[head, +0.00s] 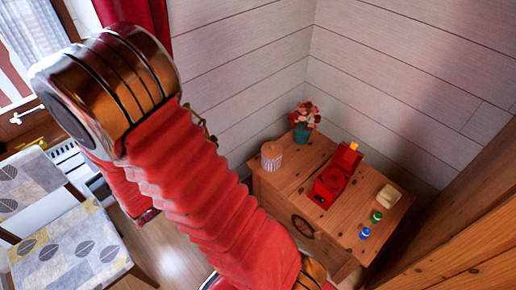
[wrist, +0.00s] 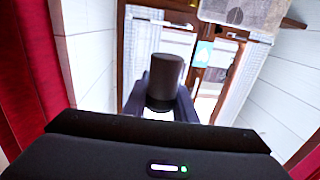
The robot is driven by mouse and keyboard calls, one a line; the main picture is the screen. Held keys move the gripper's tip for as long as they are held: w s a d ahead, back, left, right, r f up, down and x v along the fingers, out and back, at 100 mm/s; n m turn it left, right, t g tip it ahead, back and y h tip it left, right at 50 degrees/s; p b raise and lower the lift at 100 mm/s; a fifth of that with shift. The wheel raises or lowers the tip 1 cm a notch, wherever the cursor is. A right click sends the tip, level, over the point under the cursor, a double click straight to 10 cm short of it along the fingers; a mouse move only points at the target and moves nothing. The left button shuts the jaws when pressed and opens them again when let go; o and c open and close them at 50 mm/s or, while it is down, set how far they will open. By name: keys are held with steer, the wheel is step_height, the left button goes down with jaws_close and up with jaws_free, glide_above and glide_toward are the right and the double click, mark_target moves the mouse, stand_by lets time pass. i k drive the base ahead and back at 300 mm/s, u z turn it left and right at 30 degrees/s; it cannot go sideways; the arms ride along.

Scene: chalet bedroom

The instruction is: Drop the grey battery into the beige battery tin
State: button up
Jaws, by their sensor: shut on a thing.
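In the wrist view, my gripper (wrist: 165,105) is shut on a dark grey cylinder, the grey battery (wrist: 165,75), which stands up between the dark fingers. The gripper does not show in the head view, where my arm runs off the bottom edge. In the head view, a beige ribbed round container (head: 271,156) stands at the back left of the wooden cabinet top. A small cream box (head: 388,196) lies at the right of the same top. I cannot tell for sure which of the two is the battery tin. Neither shows in the wrist view.
The wooden cabinet (head: 345,225) stands in the wall corner. It also bears a flower pot (head: 301,131), a red device (head: 330,187), a green-topped item (head: 376,216) and a blue-topped item (head: 365,233). A wooden beam (head: 455,240) is at the right. Patterned chairs (head: 75,248) stand at the left.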

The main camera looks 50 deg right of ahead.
mark_target(388, 197)
steer(key=z, duration=0.05)
steer(key=k, duration=0.45)
steer(key=z, duration=1)
steer(key=i, duration=0.35)
steer(key=u, duration=0.4)
